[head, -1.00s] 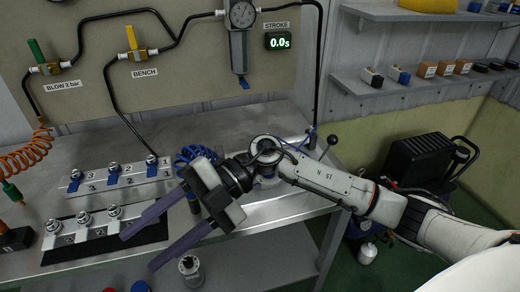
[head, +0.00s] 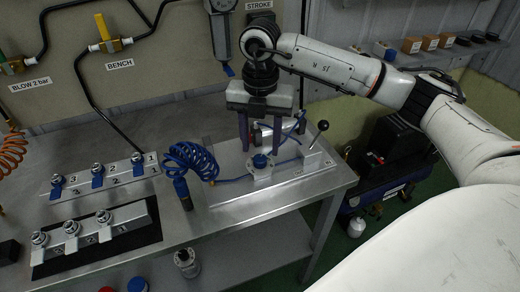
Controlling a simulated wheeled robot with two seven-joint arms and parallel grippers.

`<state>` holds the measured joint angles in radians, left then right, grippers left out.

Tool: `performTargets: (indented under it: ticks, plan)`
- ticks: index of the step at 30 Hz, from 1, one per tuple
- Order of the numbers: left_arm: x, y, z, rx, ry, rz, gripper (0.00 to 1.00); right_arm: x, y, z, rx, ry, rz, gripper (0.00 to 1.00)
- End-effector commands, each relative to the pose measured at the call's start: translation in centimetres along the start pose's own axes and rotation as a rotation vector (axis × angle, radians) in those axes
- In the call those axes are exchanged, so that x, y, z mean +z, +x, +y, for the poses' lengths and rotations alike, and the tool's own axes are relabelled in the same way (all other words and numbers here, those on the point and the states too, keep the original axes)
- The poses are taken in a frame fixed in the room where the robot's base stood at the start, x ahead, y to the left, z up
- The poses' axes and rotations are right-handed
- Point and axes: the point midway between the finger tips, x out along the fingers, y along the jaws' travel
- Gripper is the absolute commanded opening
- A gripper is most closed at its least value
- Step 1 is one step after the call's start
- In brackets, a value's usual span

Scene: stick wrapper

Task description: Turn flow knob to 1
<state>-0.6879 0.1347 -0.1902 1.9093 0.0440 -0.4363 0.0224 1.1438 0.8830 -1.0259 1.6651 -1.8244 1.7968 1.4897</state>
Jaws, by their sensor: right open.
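A blue knob (head: 260,161) sits on a small pale block on a metal plate (head: 225,188) at the right end of the bench. It looks like the flow knob; its scale and setting are too small to read. My right gripper (head: 261,143) points down with its two purple fingers apart, just behind or above the blue knob. The fingers look empty; I cannot tell whether they touch anything. My left gripper is not in view.
A black-ball lever (head: 322,126) stands right of the knob. A coiled blue hose (head: 190,160) lies to the left, near a dark blue nozzle (head: 183,193). Numbered valve blocks (head: 105,178) stand further left. The bench's front right is clear.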

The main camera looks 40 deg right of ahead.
Motion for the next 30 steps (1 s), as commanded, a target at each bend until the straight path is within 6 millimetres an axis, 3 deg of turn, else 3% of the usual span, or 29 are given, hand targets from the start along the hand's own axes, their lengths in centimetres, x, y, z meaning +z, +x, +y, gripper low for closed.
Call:
performTargets:
  ticks: [7,17,25,30]
  plan:
    - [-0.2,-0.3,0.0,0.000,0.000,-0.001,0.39,-0.1,3.0,0.0,0.000,-0.001,0.002,0.45]
    - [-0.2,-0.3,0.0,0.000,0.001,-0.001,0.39,-0.1,3.5,0.1,0.002,-0.002,0.001,0.45]
    - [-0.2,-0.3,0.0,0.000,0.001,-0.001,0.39,-0.1,3.4,0.1,0.002,-0.002,0.001,0.04]
    - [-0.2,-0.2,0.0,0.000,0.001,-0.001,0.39,-0.1,3.4,0.1,0.002,-0.010,0.001,0.04]
